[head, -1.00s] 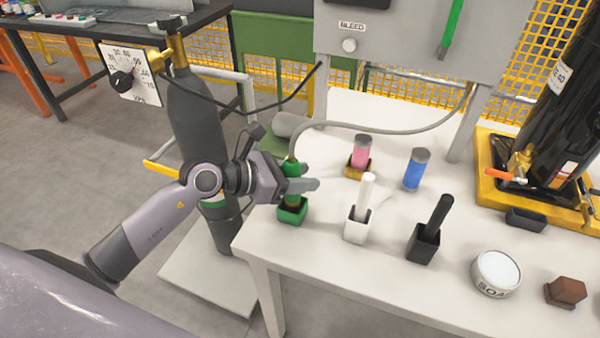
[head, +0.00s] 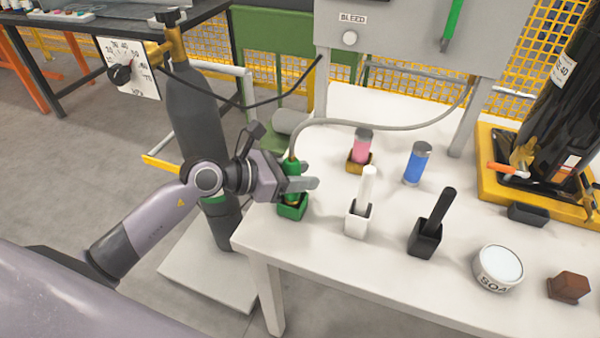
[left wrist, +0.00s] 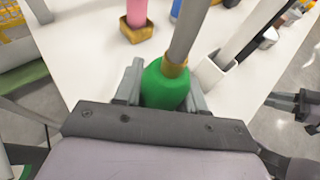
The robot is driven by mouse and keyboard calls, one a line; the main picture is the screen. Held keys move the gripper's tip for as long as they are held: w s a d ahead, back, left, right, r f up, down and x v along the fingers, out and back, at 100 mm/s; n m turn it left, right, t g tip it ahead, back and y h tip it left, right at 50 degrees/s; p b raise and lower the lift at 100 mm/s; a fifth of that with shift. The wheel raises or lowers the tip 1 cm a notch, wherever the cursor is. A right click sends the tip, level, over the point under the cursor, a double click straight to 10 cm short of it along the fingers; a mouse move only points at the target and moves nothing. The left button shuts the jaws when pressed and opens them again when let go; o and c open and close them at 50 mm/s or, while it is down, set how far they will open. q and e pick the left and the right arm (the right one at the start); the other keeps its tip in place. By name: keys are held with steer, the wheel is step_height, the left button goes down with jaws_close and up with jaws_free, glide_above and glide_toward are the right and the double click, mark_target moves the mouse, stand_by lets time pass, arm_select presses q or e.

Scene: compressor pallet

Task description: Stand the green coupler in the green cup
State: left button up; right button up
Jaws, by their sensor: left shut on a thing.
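The green coupler (head: 291,170) stands roughly upright with a grey hose rising from its brass top. My left gripper (head: 303,185) is shut on it, with fingers on both sides, as the left wrist view shows for the coupler (left wrist: 166,88). The green cup (head: 292,208) stands at the table's left front corner, directly under the coupler. The coupler's lower end is at the cup's mouth; the fingers partly cover it, and how deep it sits is hard to tell. A dark shape like my right gripper (left wrist: 294,104) shows at the left wrist view's right edge, its opening unclear.
A pink bottle in a yellow cup (head: 359,161), a blue bottle (head: 417,164), a white cup with a rod (head: 358,220) and a black cup with a rod (head: 425,239) stand to the right. The hose (head: 390,127) arches behind. A grey gas cylinder (head: 195,125) stands left of the table.

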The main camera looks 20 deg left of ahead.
arm_select(q)
steer(key=shift+f, duration=0.3)
steer(key=o, duration=1.3)
steer(key=v, duration=0.7)
steer(key=shift+s+a, duration=0.1)
